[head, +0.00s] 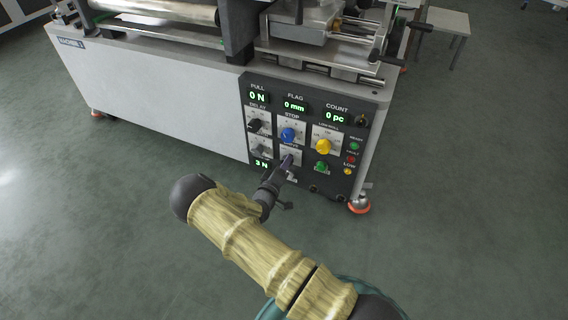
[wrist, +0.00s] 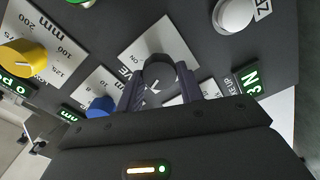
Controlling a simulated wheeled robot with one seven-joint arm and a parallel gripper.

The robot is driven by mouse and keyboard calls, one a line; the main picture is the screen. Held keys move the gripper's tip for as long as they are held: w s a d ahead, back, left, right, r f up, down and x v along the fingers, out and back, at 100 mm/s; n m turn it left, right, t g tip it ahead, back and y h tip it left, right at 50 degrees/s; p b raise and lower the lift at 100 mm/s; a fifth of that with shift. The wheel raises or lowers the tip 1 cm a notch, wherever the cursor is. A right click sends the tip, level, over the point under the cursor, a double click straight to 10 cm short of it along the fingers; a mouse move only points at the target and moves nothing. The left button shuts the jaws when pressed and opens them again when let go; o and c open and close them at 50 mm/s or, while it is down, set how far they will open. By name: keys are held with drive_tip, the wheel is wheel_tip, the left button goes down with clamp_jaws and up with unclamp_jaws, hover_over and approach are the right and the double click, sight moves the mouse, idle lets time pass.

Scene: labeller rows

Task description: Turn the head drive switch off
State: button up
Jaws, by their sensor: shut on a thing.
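A dark rotary switch knob (wrist: 159,72) sits on a pale plate (wrist: 150,40) in the wrist view. "ON" is legible on the plate, and a label ending in "VE" shows beside it. My gripper (wrist: 160,88) is shut on this knob, with one dark finger on each side. In the head view my gripper (head: 287,163) reaches the lower middle of the dark control panel (head: 311,180) and covers most of the knob. I cannot read the knob's pointer position clearly.
A blue knob (head: 289,135) is just above my gripper, and a yellow knob (head: 323,146) is up to the right. A black knob (head: 254,125) is to the left. A green button (head: 321,167) is close on the right. The floor in front is clear.

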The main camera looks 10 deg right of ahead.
drive_tip(key=n, duration=0.5)
drive_tip(key=shift+f, duration=0.15)
drive_tip(key=shift+a, duration=0.1)
idle(0.3)
drive_tip(key=o, duration=1)
drive_tip(key=shift+p, duration=0.3)
drive_tip(key=p+v, duration=0.5)
drive_tip(key=v, duration=1.2)
drive_tip(key=shift+s+p, duration=0.2)
drive_tip(key=shift+p, duration=0.2)
